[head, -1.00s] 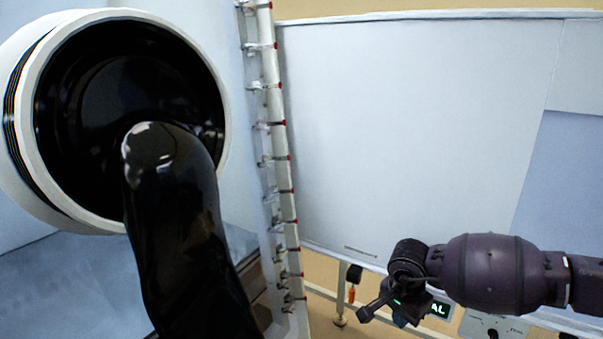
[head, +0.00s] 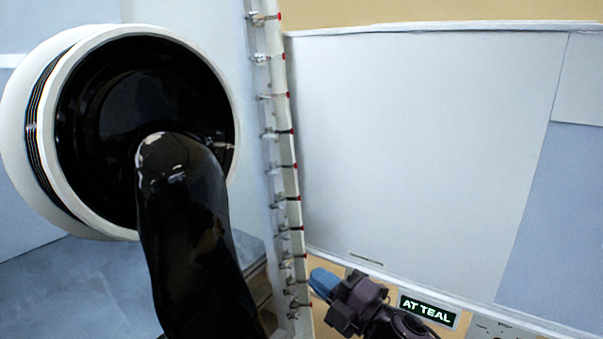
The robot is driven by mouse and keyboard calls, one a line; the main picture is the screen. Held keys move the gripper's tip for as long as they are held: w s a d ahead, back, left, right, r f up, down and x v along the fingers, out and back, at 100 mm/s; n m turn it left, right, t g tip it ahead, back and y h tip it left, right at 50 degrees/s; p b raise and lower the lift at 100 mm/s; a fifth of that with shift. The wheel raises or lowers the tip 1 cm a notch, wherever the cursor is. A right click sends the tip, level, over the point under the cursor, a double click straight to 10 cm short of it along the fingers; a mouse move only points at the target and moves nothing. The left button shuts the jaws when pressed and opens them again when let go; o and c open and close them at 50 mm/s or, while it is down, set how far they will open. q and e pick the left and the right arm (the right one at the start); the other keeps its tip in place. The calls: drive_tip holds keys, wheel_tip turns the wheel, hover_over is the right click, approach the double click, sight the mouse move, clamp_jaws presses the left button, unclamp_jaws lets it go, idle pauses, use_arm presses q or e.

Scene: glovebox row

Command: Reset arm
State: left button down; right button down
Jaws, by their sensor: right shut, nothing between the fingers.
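My right gripper (head: 322,283) shows at the bottom middle of the head view, its blue fingers pointing up and left. The fingers are shut with nothing between them. Dark parts of my right arm run from it toward the bottom edge. The gripper appears just right of the hinged upright edge in the picture and touches nothing that I can make out. My left gripper is not in view.
A white round glove port (head: 88,130) with a black glove (head: 185,230) hanging out fills the left. A white upright with red-tipped clamps (head: 285,150) stands beside it. A pale panel (head: 420,150) lies right. A display (head: 426,310) reads "AT TEAL".

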drive_tip(key=s+d+f+m+t+h, duration=0.1)
drive_tip(key=s+d+f+m+h, duration=0.3)
drive_tip(key=d+f+m+h, duration=0.45)
drive_tip(key=s+d+f+m+t+h, duration=0.1)
drive_tip(key=s+d+f+m+h, duration=0.2)
drive_tip(key=d+f+m, duration=0.6)
drive_tip(key=s+d+f+m+g+h, duration=0.1)
drive_tip(key=s+d+f+m, duration=0.1)
drive_tip(key=s+f, duration=0.2)
drive_tip(key=s+d+f+m+g+h+p, duration=0.1)
drive_tip(key=s+d+f+m+h, duration=0.1)
drive_tip(key=s, duration=0.8)
drive_tip(key=s+d+f+m+g+h, duration=0.1)
drive_tip(key=s+d+f+m+g, duration=0.1)
drive_tip(key=s+f, duration=0.4)
drive_tip(key=shift+s+m, duration=0.7)
drive_tip(key=shift+m, duration=0.15)
drive_tip(key=shift+d, duration=0.1)
